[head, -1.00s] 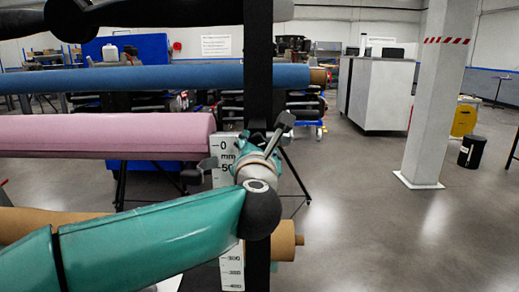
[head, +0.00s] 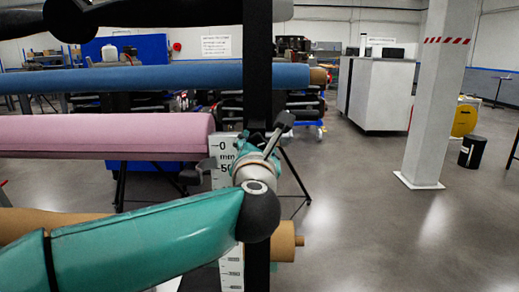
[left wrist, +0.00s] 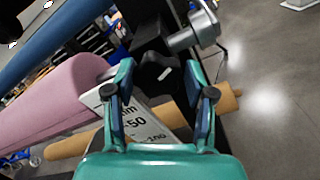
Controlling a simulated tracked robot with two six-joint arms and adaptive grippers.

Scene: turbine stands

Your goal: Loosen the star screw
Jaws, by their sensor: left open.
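The star screw (left wrist: 157,64) is a dark lobed knob on the black upright, ahead of my left gripper in the left wrist view. My left gripper (left wrist: 160,76) is open, with one finger to each side of the knob in that picture. I cannot tell whether the fingers touch it. In the head view my left gripper (head: 268,140) is at the black post (head: 257,75), beside the top of the white scale plate. The arm and wrist hide the star screw there. My right gripper is not in view.
A pink roll (head: 110,133) and a blue roll (head: 150,77) lie left of the post. A brown tube (head: 284,241) runs low behind my arm. The scale plate (head: 228,150) carries millimetre marks. A grey cylindrical fitting (left wrist: 193,32) sits near the knob. Floor to the right is open.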

